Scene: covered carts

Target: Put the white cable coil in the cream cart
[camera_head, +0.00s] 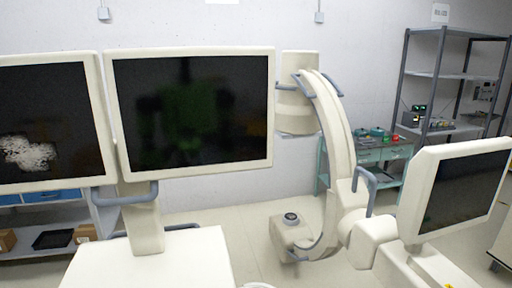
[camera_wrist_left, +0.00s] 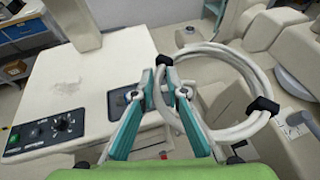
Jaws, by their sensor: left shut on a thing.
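The white cable coil (camera_wrist_left: 238,131) with black ties shows in the left wrist view. My left gripper (camera_wrist_left: 163,92), with teal fingers, is shut on its left side. The ring extends to the right of the fingers. A cream cart-like unit (camera_wrist_left: 90,75) with a flat top and a black dial panel lies beyond and below the fingers. A cream flat top also shows at the lower left of the head view (camera_head: 150,265); I cannot tell a cart opening there. A small white curved edge shows at the bottom of the head view. My right gripper is in neither view.
Two large monitors (camera_head: 190,110) stand above the cream unit. A cream C-shaped arm machine (camera_head: 335,150) and another monitor (camera_head: 460,190) are to the right. A teal workbench (camera_head: 365,155) and a grey shelf rack (camera_head: 440,75) stand at the back right. Floor shows between them.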

